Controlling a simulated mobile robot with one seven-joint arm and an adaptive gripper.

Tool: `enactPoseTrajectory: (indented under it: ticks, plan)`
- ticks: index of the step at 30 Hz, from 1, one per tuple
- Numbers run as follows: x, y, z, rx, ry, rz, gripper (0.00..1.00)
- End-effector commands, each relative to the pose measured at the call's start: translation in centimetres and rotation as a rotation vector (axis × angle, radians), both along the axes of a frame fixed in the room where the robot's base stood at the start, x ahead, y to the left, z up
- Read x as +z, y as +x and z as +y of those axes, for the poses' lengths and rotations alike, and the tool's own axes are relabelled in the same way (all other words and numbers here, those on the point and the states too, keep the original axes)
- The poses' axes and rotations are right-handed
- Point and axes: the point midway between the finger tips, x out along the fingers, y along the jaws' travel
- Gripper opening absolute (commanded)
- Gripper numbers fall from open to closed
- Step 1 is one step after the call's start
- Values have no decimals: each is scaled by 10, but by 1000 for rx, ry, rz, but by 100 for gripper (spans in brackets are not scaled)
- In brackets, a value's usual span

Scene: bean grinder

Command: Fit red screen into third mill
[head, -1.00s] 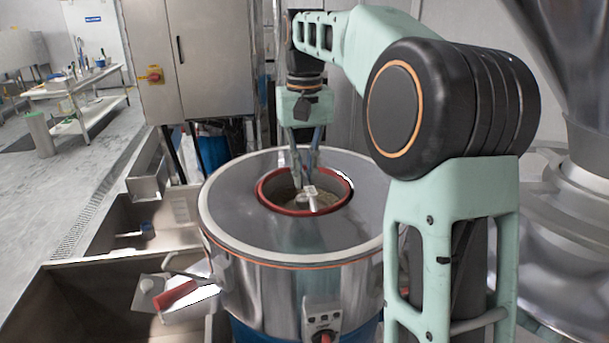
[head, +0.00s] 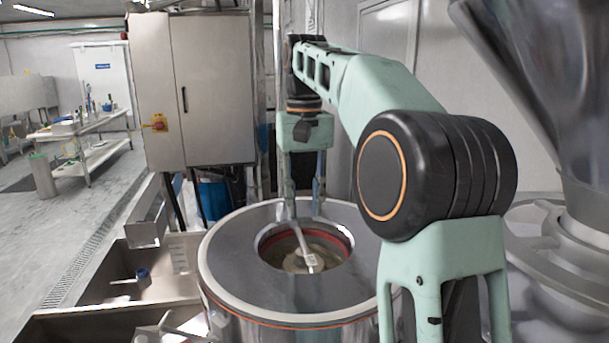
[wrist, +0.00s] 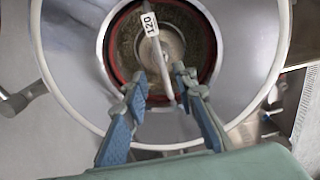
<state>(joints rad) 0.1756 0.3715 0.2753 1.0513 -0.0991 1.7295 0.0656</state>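The mill (head: 232,262) is a round steel drum with a wide flat top and a round opening. The red screen (head: 338,235) sits inside this opening, its red rim below the level of the top. It also shows in the wrist view (wrist: 111,70). Its pale handle (head: 301,240) carries a white tag reading 120 (wrist: 150,24) and rises at a tilt toward my gripper. My gripper (head: 304,212) hangs above the far side of the opening, pointing down. In the wrist view its fingers (wrist: 160,78) are spread apart around the handle's upper end, not closed on it.
A steel cabinet (head: 208,95) stands behind the mill. Steel basins (head: 110,280) lie to its left, and a large metal hopper (head: 575,150) stands at the right. A grey floor (head: 85,200) with a bench (head: 85,140) is open at the far left.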

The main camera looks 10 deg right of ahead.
Motion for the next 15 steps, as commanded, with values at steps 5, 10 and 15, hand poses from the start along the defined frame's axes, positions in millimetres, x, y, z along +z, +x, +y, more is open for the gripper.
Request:
enactPoseTrajectory:
  ticks: [5,10,15]
  plan:
    - [34,1,0,0,0,-1,26]
    - [53,1,0,1,0,0,26]
    - [61,0,0,0,0,1,26]
